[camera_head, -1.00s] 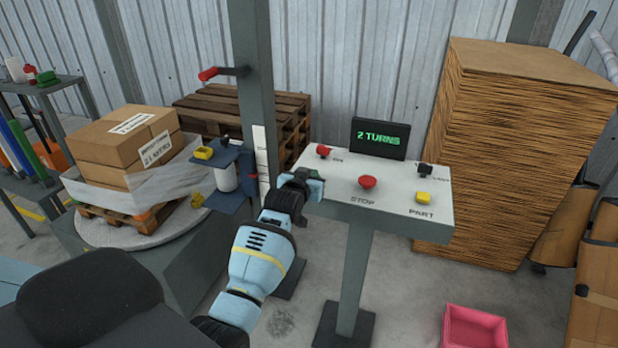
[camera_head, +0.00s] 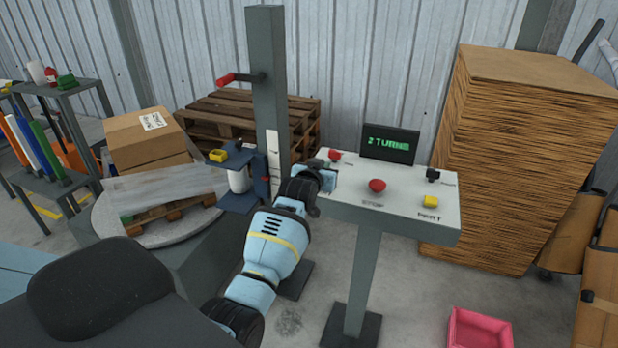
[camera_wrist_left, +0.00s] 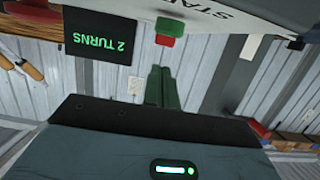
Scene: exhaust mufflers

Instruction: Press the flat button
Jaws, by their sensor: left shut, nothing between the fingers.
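The pale console (camera_head: 400,206) carries a red button at its far left (camera_head: 335,155), a red mushroom button marked STOP (camera_head: 377,186), a yellow button (camera_head: 431,201) and a black knob (camera_head: 433,174). In the left wrist view a green piece (camera_wrist_left: 171,25) with a red piece (camera_wrist_left: 165,41) below it sits by a partly cut-off label reading like START; I cannot tell whether the green one is flat. My left gripper (camera_head: 328,178) is shut and empty at the console's left end, hiding part of it; its fingertips show in the wrist view (camera_wrist_left: 163,88). My right gripper is out of view.
A display (camera_head: 390,143) reading 2 TURNS stands behind the buttons. A grey post (camera_head: 266,90) stands to the left, beside a turntable (camera_head: 180,237) with a wrapped pallet of boxes (camera_head: 148,140). A cardboard stack (camera_head: 530,150) is to the right, and a pink bin (camera_head: 480,328) is on the floor.

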